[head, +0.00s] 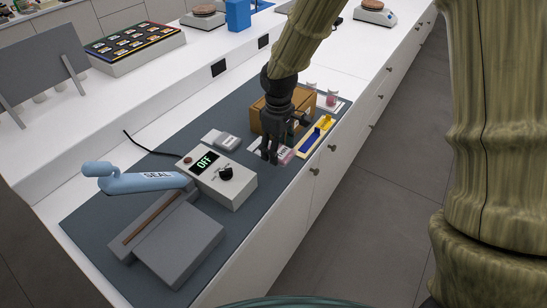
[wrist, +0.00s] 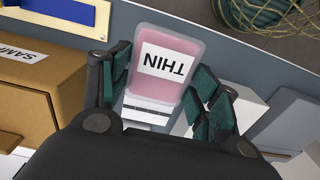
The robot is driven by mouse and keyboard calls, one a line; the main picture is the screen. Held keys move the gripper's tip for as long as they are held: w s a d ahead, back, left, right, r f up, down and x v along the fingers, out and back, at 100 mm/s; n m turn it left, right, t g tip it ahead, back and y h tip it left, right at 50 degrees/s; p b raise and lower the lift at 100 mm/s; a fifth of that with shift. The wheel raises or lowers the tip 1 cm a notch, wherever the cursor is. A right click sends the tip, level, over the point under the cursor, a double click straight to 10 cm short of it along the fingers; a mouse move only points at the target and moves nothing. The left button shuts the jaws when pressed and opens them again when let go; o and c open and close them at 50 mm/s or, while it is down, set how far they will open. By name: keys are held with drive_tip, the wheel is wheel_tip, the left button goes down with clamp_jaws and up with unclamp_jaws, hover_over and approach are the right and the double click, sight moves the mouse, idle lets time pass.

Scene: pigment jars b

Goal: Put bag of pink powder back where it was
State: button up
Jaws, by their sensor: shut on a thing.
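The bag of pink powder (wrist: 160,72) is a clear pouch of pink with a white label reading "THIN", seen in the wrist view. In the head view a small pink part of it (head: 285,155) shows beside the fingers. My gripper (wrist: 163,100) is shut on the bag, with a dark green finger at each side of it. In the head view my gripper (head: 271,158) is low over the dark mat (head: 95,205), in front of the cardboard box. I cannot tell whether the bag touches the mat.
A cardboard box (head: 260,115) stands close behind my gripper. A yellow and blue tray (head: 316,137) lies to its right, near the counter edge. A sealer with a blue handle (head: 145,182) and a control box reading "OFF" (head: 222,180) stand at the left. Small pink-filled jars (head: 330,100) stand beyond the box.

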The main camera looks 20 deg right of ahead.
sight(276, 168)
drive_tip(key=shift+s+f, duration=0.25)
drive_tip(key=shift+f, duration=0.05)
drive_tip(key=w+f, duration=0.2)
drive_tip(key=shift+f, duration=0.35)
drive_tip(key=shift+s+f+p, duration=0.55)
drive_tip(key=shift+f, duration=0.1)
drive_tip(key=shift+w+f, duration=0.2)
drive_tip(key=shift+f, duration=0.4)
drive_tip(key=shift+w+f, duration=0.2)
drive_tip(key=shift+f, duration=0.4)
drive_tip(key=shift+s+r, duration=0.15)
drive_tip(key=shift+s, duration=0.1)
drive_tip(key=o, duration=1.1)
drive_tip(key=shift+w+f, duration=0.15)
drive_tip(key=shift+f, duration=0.05)
drive_tip(key=shift+r, duration=0.1)
